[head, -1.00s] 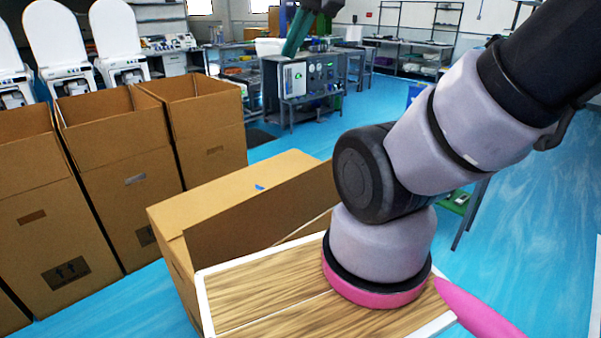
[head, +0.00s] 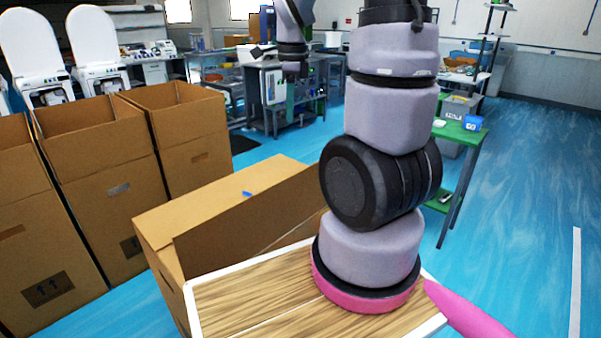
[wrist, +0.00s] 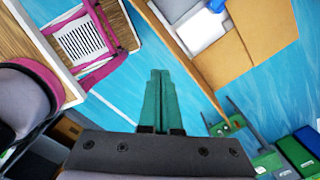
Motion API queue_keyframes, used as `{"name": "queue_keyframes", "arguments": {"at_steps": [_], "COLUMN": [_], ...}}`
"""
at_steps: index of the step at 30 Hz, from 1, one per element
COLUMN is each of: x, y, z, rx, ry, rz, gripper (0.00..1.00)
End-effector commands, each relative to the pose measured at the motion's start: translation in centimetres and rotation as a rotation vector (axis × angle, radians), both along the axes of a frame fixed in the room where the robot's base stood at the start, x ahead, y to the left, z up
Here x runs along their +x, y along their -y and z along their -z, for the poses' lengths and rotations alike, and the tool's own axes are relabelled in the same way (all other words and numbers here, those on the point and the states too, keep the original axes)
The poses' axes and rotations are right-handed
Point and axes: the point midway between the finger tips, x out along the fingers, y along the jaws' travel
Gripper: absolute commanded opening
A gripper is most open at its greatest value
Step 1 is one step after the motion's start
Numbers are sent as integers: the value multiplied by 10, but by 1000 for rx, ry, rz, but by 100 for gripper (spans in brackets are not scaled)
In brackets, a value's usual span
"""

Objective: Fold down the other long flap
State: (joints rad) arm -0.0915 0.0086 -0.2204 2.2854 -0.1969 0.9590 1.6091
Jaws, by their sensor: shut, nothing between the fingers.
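The cardboard box (head: 165,240) stands just beyond my wooden-topped base in the head view. One long flap (head: 215,195), with a small blue mark, lies about flat on the far side. The near long flap (head: 250,228) stands up at a slant. In the wrist view the box (wrist: 262,45) is at the upper right, partly open, with a white item (wrist: 195,25) inside. My gripper (wrist: 158,78) has green fingers, shut together and empty, apart from the box, with blue floor behind them.
Tall open boxes (head: 95,135) stand in a row at the left, with white toilets (head: 95,50) behind. A green-topped table (head: 458,135) with bins is at the right. Blue floor (head: 525,170) is clear at the far right.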

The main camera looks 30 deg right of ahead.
Motion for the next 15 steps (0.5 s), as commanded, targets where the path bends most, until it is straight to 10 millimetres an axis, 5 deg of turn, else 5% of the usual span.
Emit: {"name": "queue_keyframes", "arguments": {"at_steps": [6, 15], "x": [14, 15], "y": [29, 45], "z": [69, 105], "rx": [-113, -204], "ry": [-187, -247], "rz": [497, 757], "gripper": [0, 0]}}
